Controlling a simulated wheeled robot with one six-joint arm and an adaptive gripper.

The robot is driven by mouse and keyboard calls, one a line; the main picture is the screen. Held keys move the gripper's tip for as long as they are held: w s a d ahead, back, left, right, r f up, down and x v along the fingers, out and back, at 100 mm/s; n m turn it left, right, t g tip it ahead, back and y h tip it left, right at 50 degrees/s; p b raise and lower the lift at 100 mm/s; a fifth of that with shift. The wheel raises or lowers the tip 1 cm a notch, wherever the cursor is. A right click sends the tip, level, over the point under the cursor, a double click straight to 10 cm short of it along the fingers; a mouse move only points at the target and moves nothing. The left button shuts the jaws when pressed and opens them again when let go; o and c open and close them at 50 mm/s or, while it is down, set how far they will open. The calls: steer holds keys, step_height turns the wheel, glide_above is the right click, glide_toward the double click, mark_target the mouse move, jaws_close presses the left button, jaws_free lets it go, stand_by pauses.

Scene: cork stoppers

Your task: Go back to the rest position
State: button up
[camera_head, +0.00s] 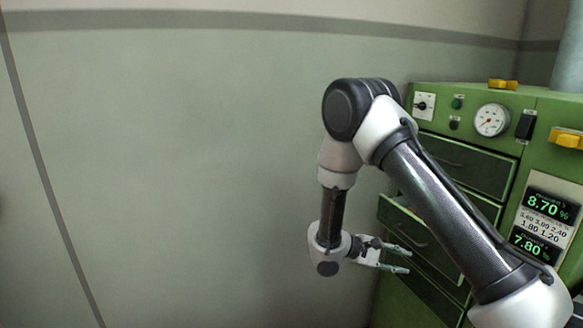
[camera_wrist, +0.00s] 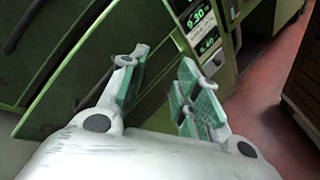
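My gripper (camera_head: 403,258) is low in the middle right of the head view, in front of the green cabinet's drawers. Its fingers point right, toward the cabinet. In the wrist view the two teal-padded fingers of my gripper (camera_wrist: 162,85) stand apart with nothing between them. My arm is bent, with its elbow high and its wrist hanging down. No cork stopper shows in either view.
The green cabinet (camera_head: 545,110) fills the right side, with a gauge (camera_head: 491,120), yellow blocks (camera_head: 567,138) and a display panel (camera_head: 547,215). One drawer (camera_head: 418,238) juts out near my gripper. A plain wall (camera_head: 170,150) is at left. Red floor (camera_wrist: 262,105) shows in the wrist view.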

steer(key=s+d+r+m+t+y, duration=0.2)
steer(key=s+r+y, duration=0.5)
steer(key=s+r, duration=0.5)
steer(key=s+d+r+m+t+y, duration=0.2)
steer(key=s+r+m+y, duration=0.3)
steer(key=s+r, duration=0.8)
step_height(320, 180, up, 4)
steer(key=shift+s+d+r+m+y, duration=0.25)
steer(key=shift+d+y, duration=0.2)
steer(key=shift+y, duration=0.45)
steer(key=shift+o, duration=0.4)
steer(key=shift+f, duration=0.1)
